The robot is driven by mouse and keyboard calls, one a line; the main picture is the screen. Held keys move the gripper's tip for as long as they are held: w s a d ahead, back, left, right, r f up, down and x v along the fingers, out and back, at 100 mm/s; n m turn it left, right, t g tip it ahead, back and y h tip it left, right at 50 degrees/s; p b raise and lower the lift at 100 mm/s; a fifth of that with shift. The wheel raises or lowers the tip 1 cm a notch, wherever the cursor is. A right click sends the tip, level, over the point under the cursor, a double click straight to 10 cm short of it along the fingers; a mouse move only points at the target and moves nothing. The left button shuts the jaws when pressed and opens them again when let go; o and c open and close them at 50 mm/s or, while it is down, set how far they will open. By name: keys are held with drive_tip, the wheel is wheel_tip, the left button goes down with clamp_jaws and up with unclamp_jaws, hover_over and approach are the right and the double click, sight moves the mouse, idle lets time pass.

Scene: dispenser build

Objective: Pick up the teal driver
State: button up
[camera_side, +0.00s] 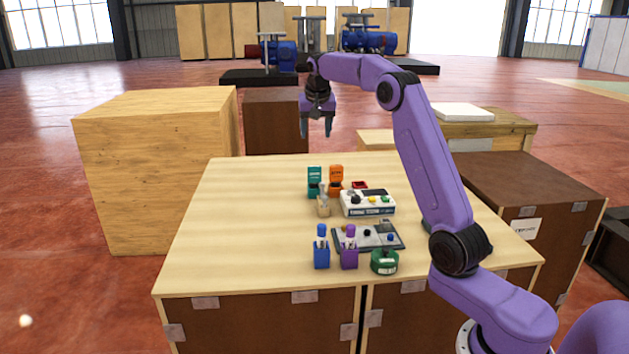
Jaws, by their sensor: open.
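My gripper (317,130) hangs open and empty, fingers pointing down, high above the back part of the table. A teal box-like item (314,182) stands at the back of the table, below the gripper and well apart from it. It is the clearest teal thing in view, but it looks like an open case, and I cannot tell whether it is or holds the driver. A small beige holder (323,207) with thin grey upright parts stands just in front of it. No driver shape can be made out for certain at this size.
An orange open case (336,180) stands beside the teal one. A white tester box (367,203), a grey tray (352,240), blue (321,254) and purple (349,256) holders and a green round item (384,262) sit nearer the front. The table's left side (230,225) is clear.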

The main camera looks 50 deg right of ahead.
sight(315, 167)
drive_tip(key=x, duration=1.7)
drive_tip(key=shift+s+d+f, duration=0.1)
drive_tip(key=shift+s+d, duration=0.05)
drive_tip(key=c, duration=1.1)
drive_tip(key=shift+r, duration=5.05)
